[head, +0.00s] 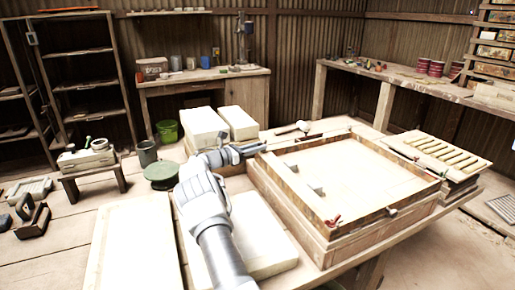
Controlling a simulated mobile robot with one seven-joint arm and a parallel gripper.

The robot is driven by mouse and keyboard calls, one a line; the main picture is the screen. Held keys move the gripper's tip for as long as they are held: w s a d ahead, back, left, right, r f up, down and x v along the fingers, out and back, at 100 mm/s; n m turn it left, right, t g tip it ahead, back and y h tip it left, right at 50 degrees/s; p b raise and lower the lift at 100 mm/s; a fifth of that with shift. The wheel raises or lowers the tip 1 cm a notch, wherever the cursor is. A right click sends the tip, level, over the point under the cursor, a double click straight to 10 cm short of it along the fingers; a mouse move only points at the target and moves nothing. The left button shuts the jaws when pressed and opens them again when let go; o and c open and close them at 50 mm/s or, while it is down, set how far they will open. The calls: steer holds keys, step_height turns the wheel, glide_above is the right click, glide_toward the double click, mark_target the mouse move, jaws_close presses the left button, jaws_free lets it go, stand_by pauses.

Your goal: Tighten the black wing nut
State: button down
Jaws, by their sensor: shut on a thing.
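The tile press is a shallow wooden frame (300,213) with a pale panel inside, standing on the table at right of centre. My gripper (261,147) is at the frame's back left corner, reaching in from the left. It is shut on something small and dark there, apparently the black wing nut. The fingers hide most of it, so I cannot tell how far down it sits. A red wing nut (333,221) shows at the front corner, and another small red one (415,158) is near the right side.
Pale blocks (238,122) stand behind my arm, and a large pale slab (133,245) lies at front left. A slatted wooden rack (447,152) is right of the press. A green round-topped thing (161,172) and a dark mug (147,153) stand at left.

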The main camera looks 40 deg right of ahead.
steer(key=c, duration=0.8)
jaws_free()
steer(key=shift+o, duration=0.2)
steer(key=shift+a, duration=0.1)
steer(key=w+a+p, duration=0.2)
steer(key=w+a, duration=0.1)
steer(key=a, duration=1.4)
